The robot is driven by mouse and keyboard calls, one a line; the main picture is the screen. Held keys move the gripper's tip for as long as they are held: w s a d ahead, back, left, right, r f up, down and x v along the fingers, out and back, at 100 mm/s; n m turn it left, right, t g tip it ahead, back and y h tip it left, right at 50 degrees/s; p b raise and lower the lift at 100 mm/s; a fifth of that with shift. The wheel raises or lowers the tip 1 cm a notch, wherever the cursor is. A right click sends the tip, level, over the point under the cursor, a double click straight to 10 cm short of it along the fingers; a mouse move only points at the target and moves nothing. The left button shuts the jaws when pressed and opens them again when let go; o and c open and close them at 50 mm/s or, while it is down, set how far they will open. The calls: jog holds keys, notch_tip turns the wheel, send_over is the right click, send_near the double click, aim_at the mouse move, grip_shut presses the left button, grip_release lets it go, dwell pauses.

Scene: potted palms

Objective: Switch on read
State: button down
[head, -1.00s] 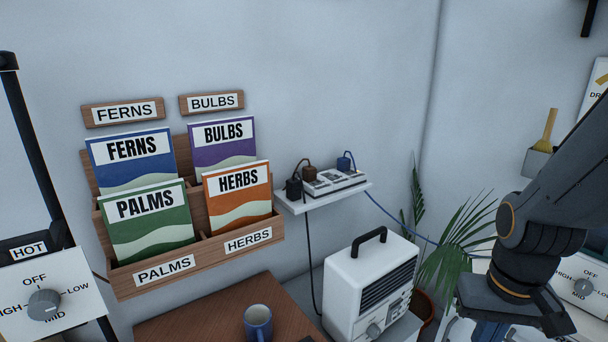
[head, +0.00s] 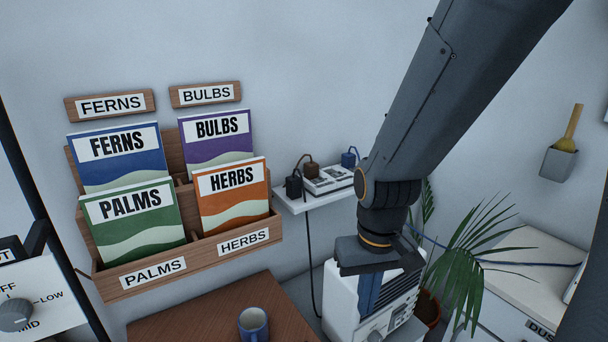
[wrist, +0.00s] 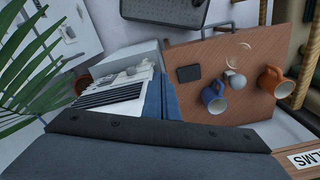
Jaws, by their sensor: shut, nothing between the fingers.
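A white power strip (head: 330,181) lies on a small wall shelf (head: 318,204) in the head view. Black, brown and blue plugs sit in it. Any lettering on its switches is too small to read, and I cannot make out a mark saying "read". My gripper (head: 367,298) points down in front of the white heater, to the right of and below the shelf in the picture. Its blue fingers (wrist: 161,98) are together and empty in the wrist view. My arm hides the strip's right end and part of the heater.
A white heater (head: 342,297) stands below the shelf, beside a potted palm (head: 468,262). A wooden rack (head: 190,253) of seed packets hangs at left. A blue mug (head: 253,322) stands on the brown table (head: 190,318).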

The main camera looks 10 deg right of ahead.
jog(key=shift+d, duration=0.1)
jog(key=w+d+t, duration=0.1)
jog(key=w, duration=0.2)
jog(key=w+d+t, duration=0.2)
jog(key=w, duration=0.2)
jog(key=w+d+r+t, duration=0.1)
jog(key=w, duration=0.3)
jog(key=shift+d+r+n+h, duration=0.1)
jog(key=shift+d+n+h, duration=0.2)
jog(key=shift+h, duration=0.1)
jog(key=w+r+t, duration=0.1)
jog(key=w, duration=0.2)
jog(key=w+d+r+t, duration=0.1)
jog(key=w+t, duration=0.1)
jog(key=w, duration=0.1)
jog(key=w+d+r+n+t, duration=0.1)
jog(key=w, duration=0.2)
jog(key=shift+r, duration=0.3)
jog(key=w+a+r+n+t+y, duration=0.2)
jog(key=w+r+n+t+y, duration=0.2)
jog(key=r, duration=0.6)
jog(key=w+t+y, duration=0.2)
jog(key=w, duration=0.1)
jog(key=shift+w+a, duration=0.25)
jog(key=shift+a, duration=0.15)
